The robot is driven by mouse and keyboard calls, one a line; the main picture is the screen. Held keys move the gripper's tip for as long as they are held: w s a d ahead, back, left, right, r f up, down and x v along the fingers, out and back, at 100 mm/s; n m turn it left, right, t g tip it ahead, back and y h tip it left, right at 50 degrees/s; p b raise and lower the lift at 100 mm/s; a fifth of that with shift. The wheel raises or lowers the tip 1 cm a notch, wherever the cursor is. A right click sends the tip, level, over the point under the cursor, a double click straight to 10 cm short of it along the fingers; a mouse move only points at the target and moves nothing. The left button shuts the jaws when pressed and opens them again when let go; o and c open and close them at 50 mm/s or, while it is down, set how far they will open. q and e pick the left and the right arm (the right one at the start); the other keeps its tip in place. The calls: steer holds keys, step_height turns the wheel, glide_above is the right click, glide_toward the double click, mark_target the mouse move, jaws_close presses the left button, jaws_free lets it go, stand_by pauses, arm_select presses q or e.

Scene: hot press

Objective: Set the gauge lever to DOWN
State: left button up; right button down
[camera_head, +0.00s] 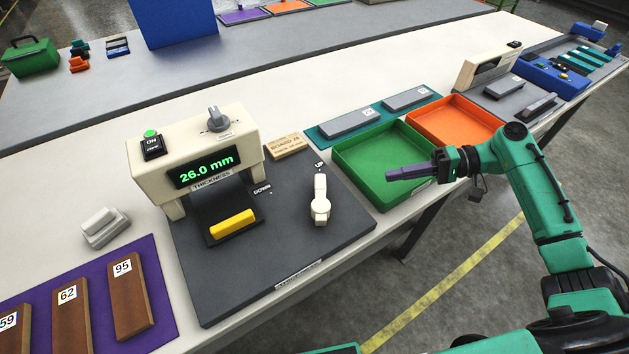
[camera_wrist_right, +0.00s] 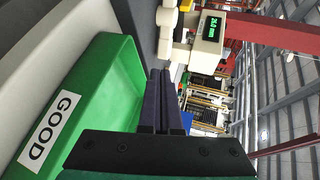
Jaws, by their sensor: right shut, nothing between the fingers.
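The gauge lever (camera_head: 320,200) is a white handle on the dark grey base plate of the thickness gauge (camera_head: 200,150). It points toward the UP label (camera_head: 319,166); the DOWN label (camera_head: 262,189) is to its left. The gauge display (camera_head: 207,168) reads 26.0 mm. A yellow block (camera_head: 233,224) sits under the gauge. My right gripper (camera_head: 388,174) is shut and empty, over the green GOOD tray, right of the lever and apart from it. Its fingers (camera_wrist_right: 164,100) show in the right wrist view. My left gripper is not in view.
The green tray (camera_head: 340,157) and orange tray (camera_head: 494,127) stand right of the gauge. A purple mat (camera_head: 170,318) with numbered brown blocks is at the front left. A light grey block (camera_head: 100,226) lies left of the gauge. The plate around the lever is clear.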

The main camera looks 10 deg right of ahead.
mark_target(339, 192)
steer(key=shift+s+d+f, duration=0.1)
steer(key=shift+d+f, duration=0.1)
steer(key=shift+d, duration=0.55)
steer(key=p+x, duration=0.1)
steer(key=x, duration=0.3)
steer(key=r+p+x, duration=0.1)
steer(key=p+x, duration=0.1)
steer(key=x, duration=0.3)
steer(key=p+x, duration=0.2)
steer(key=x, duration=0.2)
steer(key=shift+a+r, duration=0.2)
steer(key=shift+a, duration=0.3)
steer(key=shift+a+f, duration=0.1)
steer(key=shift+a, duration=0.25)
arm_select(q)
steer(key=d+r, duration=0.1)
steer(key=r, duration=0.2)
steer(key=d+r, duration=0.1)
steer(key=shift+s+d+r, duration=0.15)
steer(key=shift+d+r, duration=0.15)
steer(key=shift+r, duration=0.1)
arm_select(e)
steer(key=shift+d, duration=0.1)
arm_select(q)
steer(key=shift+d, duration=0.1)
